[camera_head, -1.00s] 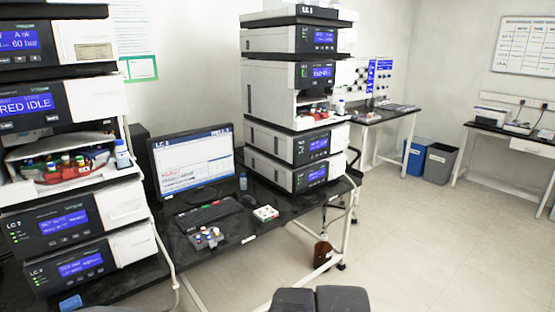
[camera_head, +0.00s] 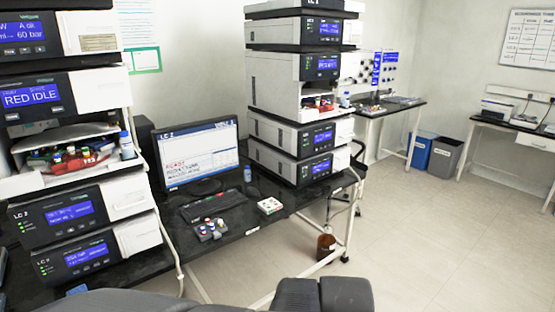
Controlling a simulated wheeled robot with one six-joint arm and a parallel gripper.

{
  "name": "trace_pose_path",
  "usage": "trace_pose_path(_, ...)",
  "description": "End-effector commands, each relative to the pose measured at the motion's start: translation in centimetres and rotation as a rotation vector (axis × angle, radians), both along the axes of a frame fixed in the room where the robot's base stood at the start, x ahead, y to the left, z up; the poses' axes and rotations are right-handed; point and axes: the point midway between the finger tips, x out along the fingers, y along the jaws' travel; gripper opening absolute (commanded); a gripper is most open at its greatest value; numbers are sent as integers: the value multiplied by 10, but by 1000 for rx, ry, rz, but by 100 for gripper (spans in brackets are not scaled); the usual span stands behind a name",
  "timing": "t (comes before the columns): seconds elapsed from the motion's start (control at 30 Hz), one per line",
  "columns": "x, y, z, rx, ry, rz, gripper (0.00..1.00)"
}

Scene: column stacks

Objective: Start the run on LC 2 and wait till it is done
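The left column stack, its lower module (camera_head: 66,215) labelled LC 2, stands at the left. A monitor (camera_head: 200,150) headed LC 2 stands lit on the bench, with red text too blurred to read surely. Dark parts of my arm show along the bottom edge; my gripper's fingers are not in view.
Another column stack (camera_head: 272,85) stands right of the monitor. The floor (camera_head: 450,240) at right is clear.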

Motion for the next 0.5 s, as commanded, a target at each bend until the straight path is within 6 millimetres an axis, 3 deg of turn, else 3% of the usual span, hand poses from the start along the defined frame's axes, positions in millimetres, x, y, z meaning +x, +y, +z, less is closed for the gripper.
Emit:
trace_pose_path(0.03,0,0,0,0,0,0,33)
trace_pose_path(0.2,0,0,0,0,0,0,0)
trace_pose_path(0.5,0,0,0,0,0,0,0)
